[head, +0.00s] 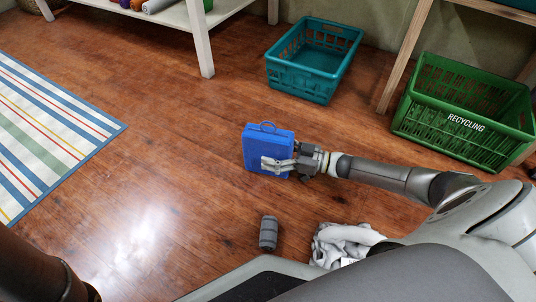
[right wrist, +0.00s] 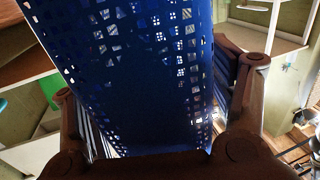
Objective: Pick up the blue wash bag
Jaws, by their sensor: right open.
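The blue wash bag (head: 267,140) is a boxy bag with a small loop on top, standing on the wood floor in the middle of the head view. My right gripper (head: 281,161) reaches it from the right, with a finger across its near face. In the right wrist view the bag (right wrist: 145,75) fills the middle, with a pattern of small light squares. The open fingers of the right gripper (right wrist: 160,82) stand on either side of it; whether they touch it I cannot tell. My left gripper is not in view.
A teal crate (head: 305,84) stands behind the bag, and a green recycling crate (head: 463,124) at right. A dark grey cylinder (head: 268,234) and a crumpled light grey cloth (head: 340,243) lie nearer. A striped rug (head: 45,140) lies left; floor between is clear.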

